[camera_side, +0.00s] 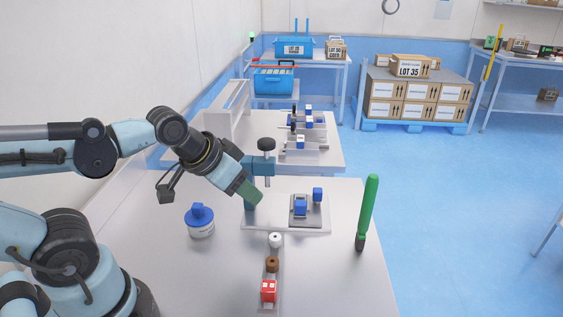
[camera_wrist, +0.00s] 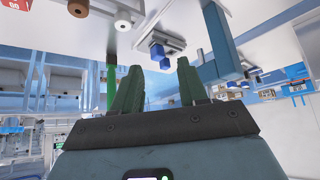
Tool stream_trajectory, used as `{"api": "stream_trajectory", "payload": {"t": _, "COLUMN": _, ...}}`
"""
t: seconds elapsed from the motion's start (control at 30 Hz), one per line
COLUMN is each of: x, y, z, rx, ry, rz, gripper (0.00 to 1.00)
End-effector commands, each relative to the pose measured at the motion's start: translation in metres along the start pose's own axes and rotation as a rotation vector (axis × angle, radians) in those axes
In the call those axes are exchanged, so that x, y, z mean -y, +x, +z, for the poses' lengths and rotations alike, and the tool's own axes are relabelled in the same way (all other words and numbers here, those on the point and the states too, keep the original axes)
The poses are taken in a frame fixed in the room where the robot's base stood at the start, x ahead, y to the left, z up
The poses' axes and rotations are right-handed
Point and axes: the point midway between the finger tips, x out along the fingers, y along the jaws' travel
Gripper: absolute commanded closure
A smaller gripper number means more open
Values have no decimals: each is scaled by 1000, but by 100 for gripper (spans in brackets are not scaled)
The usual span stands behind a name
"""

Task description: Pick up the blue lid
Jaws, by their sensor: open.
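The blue lid (camera_side: 199,214) has a raised grip on top and sits on a white jar (camera_side: 201,231) at the left of the table, in the side view. My gripper (camera_side: 254,198) is in the air to the right of the lid, apart from it, angled down to the right near a teal post. In the wrist view, the two green fingers of my gripper (camera_wrist: 160,78) are spread with nothing between them. The lid does not show in the wrist view.
A press-like stand (camera_side: 265,165) rises beside my gripper. A grey plate (camera_side: 312,212) bears blue blocks. White, brown and red pieces (camera_side: 268,291) line a rail in front. A tall green-handled tool (camera_side: 367,210) stands at right. The table around the jar is clear.

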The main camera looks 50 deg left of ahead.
Motion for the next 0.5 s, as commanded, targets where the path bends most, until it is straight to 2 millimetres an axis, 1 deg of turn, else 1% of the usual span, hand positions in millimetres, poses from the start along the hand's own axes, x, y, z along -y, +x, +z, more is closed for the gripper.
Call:
{"api": "stream_trajectory", "payload": {"t": 0.03, "x": 0, "y": 0, "z": 0, "rx": 0, "ry": 0, "rz": 0, "gripper": 57}}
{"api": "stream_trajectory", "payload": {"t": 0.1, "x": 0, "y": 0, "z": 0, "rx": 0, "ry": 0, "rz": 0, "gripper": 47}}
{"api": "stream_trajectory", "payload": {"t": 0.13, "x": 0, "y": 0, "z": 0, "rx": 0, "ry": 0, "rz": 0, "gripper": 45}}
{"api": "stream_trajectory", "payload": {"t": 0.37, "x": 0, "y": 0, "z": 0, "rx": 1, "ry": -1, "rz": 0, "gripper": 45}}
{"api": "stream_trajectory", "payload": {"t": 0.43, "x": 4, "y": -1, "z": 0, "rx": 17, "ry": -22, "rz": -9, "gripper": 45}}
{"api": "stream_trajectory", "payload": {"t": 0.5, "x": 16, "y": -3, "z": -1, "rx": 64, "ry": -78, "rz": -32, "gripper": 45}}
